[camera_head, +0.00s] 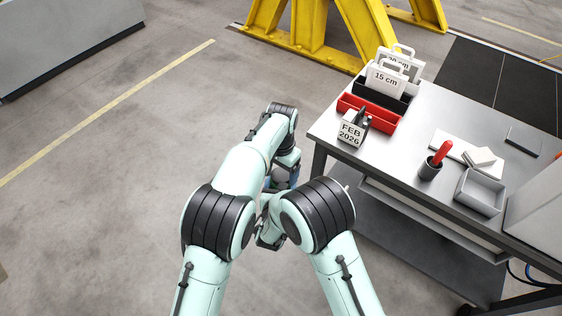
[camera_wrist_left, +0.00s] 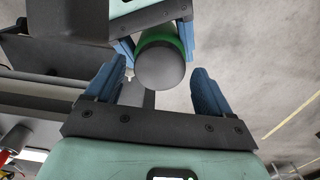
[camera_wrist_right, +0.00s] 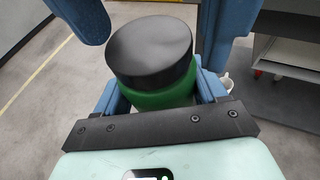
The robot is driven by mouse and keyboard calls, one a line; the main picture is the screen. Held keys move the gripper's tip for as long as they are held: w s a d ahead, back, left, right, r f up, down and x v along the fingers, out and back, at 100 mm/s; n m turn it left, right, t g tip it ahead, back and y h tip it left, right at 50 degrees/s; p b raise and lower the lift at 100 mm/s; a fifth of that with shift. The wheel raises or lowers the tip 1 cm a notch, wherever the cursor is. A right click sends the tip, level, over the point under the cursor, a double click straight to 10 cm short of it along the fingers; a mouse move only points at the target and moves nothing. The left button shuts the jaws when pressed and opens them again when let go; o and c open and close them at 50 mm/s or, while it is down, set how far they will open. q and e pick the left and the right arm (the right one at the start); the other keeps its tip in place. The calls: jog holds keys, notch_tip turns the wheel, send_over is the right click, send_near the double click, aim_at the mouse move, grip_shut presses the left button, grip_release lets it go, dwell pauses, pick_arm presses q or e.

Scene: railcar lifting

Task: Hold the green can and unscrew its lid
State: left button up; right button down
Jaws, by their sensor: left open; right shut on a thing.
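The green can shows in the right wrist view, with its green body (camera_wrist_right: 165,97) below a wide black lid (camera_wrist_right: 150,48). My right gripper (camera_wrist_right: 160,88) is shut on the green body, one blue finger on each side. In the left wrist view the lid (camera_wrist_left: 160,68) faces the camera, with a green rim behind it. My left gripper (camera_wrist_left: 156,72) is open, its fingers on either side of the lid with gaps visible.
A grey workbench (camera_head: 400,150) stands at the right, with a red tray (camera_head: 368,114), a date block (camera_head: 351,132), a dark cup (camera_head: 429,170) and a grey open box (camera_head: 480,192). A yellow frame (camera_head: 310,35) stands at the back. The floor at the left is clear.

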pick_arm(q)
jog(key=shift+f, duration=0.4)
jog(key=c, duration=1.1)
jog(key=shift+o, duration=0.2)
jog(key=shift+n, duration=0.3)
jog(key=shift+r, duration=0.25)
jog(key=shift+r, duration=0.9)
